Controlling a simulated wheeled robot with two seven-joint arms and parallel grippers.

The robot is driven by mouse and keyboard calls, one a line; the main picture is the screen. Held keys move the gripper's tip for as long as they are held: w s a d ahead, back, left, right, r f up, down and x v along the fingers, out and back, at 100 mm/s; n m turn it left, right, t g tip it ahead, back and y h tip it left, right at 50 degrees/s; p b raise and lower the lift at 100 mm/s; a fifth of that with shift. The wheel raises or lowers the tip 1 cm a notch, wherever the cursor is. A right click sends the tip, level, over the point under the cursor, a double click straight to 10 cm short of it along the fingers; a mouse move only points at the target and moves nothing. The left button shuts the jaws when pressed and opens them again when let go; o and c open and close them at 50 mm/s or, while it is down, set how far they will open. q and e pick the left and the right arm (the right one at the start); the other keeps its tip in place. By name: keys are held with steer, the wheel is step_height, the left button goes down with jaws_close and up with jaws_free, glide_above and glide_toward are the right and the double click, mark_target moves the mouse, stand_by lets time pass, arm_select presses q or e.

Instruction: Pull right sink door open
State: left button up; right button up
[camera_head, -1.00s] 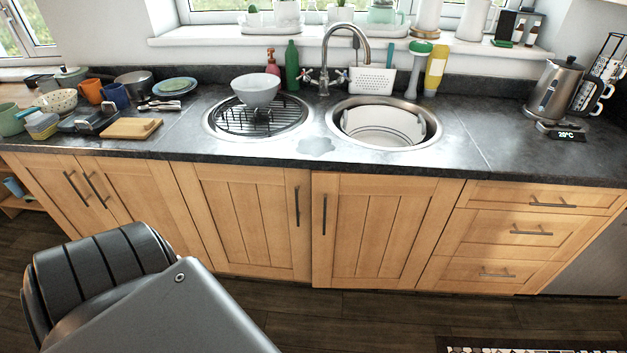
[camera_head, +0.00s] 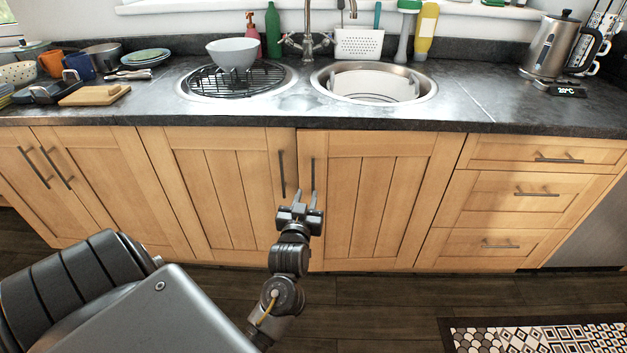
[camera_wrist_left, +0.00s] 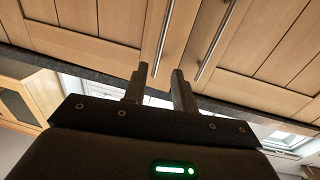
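The right sink door (camera_head: 372,205) is a wooden panel under the right sink, and it looks closed. Its dark upright bar handle (camera_head: 313,175) is near its left edge. My left gripper (camera_head: 306,197) is at the lower end of this handle, with its fingers pointing up. The fingers (camera_wrist_left: 161,85) are apart in the left wrist view, where the picture is turned upside down. The end of a handle (camera_wrist_left: 163,38) appears between them there; I cannot tell whether they touch it. My right gripper is not in view.
The left sink door (camera_head: 215,195) has its own handle (camera_head: 282,174) close by on the left. Drawers (camera_head: 520,195) are to the right. The counter edge (camera_head: 380,126) juts above the doors. The wooden floor is clear, with a patterned rug (camera_head: 540,337) at lower right.

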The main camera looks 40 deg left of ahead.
mark_target(313, 175)
arm_select(q)
steer(key=x, duration=1.1)
steer(key=shift+b, duration=0.3)
steer(key=shift+d, duration=0.1)
jaws_close()
